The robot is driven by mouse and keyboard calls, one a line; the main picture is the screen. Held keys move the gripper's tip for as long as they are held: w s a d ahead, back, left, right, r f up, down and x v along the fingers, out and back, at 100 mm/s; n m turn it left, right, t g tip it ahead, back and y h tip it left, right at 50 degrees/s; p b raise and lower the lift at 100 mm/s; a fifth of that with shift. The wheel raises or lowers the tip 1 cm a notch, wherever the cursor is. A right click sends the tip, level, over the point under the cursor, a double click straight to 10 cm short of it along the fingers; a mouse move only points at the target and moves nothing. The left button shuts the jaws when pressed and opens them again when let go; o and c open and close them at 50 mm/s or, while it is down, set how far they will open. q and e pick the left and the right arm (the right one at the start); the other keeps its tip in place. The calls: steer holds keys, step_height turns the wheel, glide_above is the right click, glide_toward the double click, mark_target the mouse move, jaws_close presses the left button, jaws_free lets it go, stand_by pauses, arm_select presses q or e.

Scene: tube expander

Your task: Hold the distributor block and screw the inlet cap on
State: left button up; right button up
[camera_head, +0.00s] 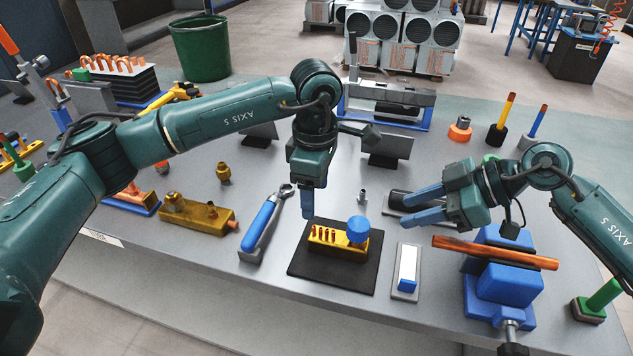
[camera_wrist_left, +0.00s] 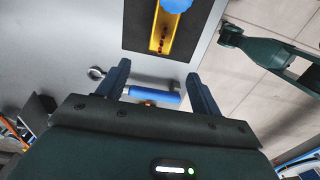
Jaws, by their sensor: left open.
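The distributor block (camera_head: 322,238) is a brass bar with several short copper stubs, lying on a black mat (camera_head: 330,278). A blue round cap (camera_head: 358,229) sits at its right end; I cannot tell how firmly it is seated. In the left wrist view the block (camera_wrist_left: 160,42) and the blue cap (camera_wrist_left: 175,4) are at the top edge. My left gripper (camera_head: 307,210) points down just behind and left of the block, empty; its parted fingers show in the left wrist view (camera_wrist_left: 164,78). My right gripper (camera_head: 405,205) is open and empty, right of the block and apart from it.
A blue-handled tool (camera_head: 262,222) lies left of the mat. Another brass block (camera_head: 205,216) lies further left. A white-topped stand (camera_head: 407,268) and a blue vise (camera_head: 505,280) holding a copper tube (camera_head: 490,252) are at right. A small metal fitting (camera_head: 362,196) stands behind the mat.

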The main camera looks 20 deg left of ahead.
mark_target(316, 227)
arm_select(q)
step_height(316, 227, down, 12)
steer(key=shift+r, duration=0.2)
steer(key=shift+c, duration=0.4)
steer(key=c, duration=1.3)
steer(key=o, duration=0.8)
steer(key=c, duration=0.5)
steer(key=shift+o, duration=0.2)
jaws_close()
